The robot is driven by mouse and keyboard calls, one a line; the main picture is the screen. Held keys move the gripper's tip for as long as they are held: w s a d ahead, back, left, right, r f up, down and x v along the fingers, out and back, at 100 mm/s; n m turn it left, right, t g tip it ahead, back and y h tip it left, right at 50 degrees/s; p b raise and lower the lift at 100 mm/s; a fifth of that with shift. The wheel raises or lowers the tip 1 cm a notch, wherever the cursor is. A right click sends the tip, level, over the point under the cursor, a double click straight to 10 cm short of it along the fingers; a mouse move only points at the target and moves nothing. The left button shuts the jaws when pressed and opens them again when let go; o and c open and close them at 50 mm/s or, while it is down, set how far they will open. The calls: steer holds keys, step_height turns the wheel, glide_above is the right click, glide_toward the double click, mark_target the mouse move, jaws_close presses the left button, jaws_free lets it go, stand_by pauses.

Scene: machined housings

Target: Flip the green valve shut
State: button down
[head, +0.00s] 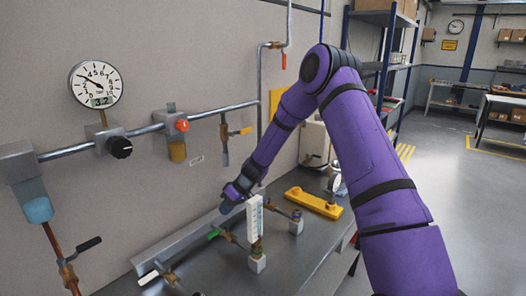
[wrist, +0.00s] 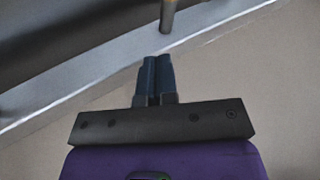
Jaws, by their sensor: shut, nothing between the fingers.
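The green valve handle (head: 214,234) shows small in the head view, low on the bench piping and left of the white flowmeter. It sticks out to the left of its valve body (head: 230,237). My gripper (head: 224,209) is just above the green handle, close to the wall, and looks apart from it. In the wrist view my gripper's two dark blue fingers (wrist: 157,62) are pressed together with nothing between them. The green handle cannot be made out in the wrist view.
A white flowmeter (head: 254,218) stands right beside my gripper. A white-handled valve (head: 150,276) lies to the front left, and a yellow bracket (head: 313,203) to the right. A metal rail (head: 180,243) runs along the wall. A pipe end (wrist: 168,14) shows beyond my fingers.

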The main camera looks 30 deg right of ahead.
steer(key=w+d+f+v, duration=0.1)
steer(key=w+d+v, duration=0.1)
steer(key=v, duration=1)
steer(key=s+a+r+h, duration=0.2)
steer(key=s+r, duration=0.6)
steer(key=r, duration=0.1)
steer(key=s+a+r+m+h, duration=0.1)
steer(key=s+a+r+h, duration=0.1)
steer(key=s+r, duration=0.6)
steer(key=shift+s+a+r, duration=0.2)
steer(key=shift+a+r, duration=0.15)
steer(key=shift+r, duration=0.45)
steer(key=s+r+m+t+h, duration=0.1)
steer(key=s+r+m, duration=0.1)
steer(key=s, duration=1.1)
steer(key=s+d+r+m+t+h, duration=0.1)
steer(key=s+r, duration=0.4)
steer(key=s, duration=0.8)
steer(key=shift+s+d+r+m+t+h, duration=0.2)
steer(key=shift+s+r+m+t+h, duration=0.15)
steer(key=shift+m+t+h, duration=0.45)
